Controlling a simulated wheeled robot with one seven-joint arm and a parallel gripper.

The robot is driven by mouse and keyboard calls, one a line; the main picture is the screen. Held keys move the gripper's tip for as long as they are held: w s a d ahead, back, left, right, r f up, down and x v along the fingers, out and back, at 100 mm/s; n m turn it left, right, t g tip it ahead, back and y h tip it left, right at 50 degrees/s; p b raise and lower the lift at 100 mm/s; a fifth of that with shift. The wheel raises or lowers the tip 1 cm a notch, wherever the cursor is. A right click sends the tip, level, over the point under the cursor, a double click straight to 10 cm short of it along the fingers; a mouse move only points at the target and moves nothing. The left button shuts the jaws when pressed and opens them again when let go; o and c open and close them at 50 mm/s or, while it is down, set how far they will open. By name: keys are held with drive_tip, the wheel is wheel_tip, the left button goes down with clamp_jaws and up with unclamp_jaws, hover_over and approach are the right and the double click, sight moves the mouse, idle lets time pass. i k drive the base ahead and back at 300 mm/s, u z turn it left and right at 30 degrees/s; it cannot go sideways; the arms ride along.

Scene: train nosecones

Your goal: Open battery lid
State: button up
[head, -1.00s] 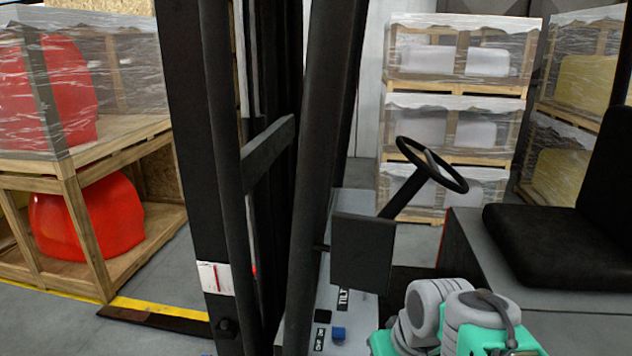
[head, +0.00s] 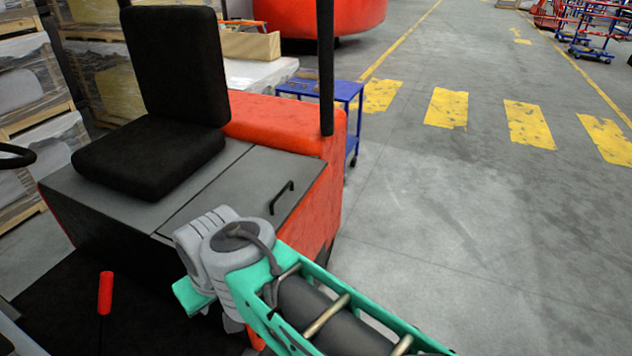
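The battery lid (head: 240,196) is a flat grey panel on top of the orange forklift body, right of the black seat (head: 150,100). It lies flat and looks shut, with a thin seam along its left edge. A black bar handle (head: 281,197) stands on it near its right side. My green and grey arm reaches in from the lower right and covers the lid's front corner. My gripper is not visible, so its state is hidden.
A black post (head: 325,70) rises at the forklift's rear right corner. A blue cart (head: 345,95) stands behind it. A red-handled lever (head: 105,293) is at lower left. Open grey floor (head: 470,230) lies to the right. Wrapped crates (head: 30,80) stand at far left.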

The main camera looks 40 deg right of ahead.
sight(269, 184)
drive_tip(key=z, duration=0.85)
drive_tip(key=k, duration=1.15)
drive_tip(key=z, duration=0.7)
drive_tip(key=i, duration=1.7)
drive_tip(key=u, duration=0.7)
drive_tip(key=i, duration=0.3)
drive_tip(key=u, duration=0.35)
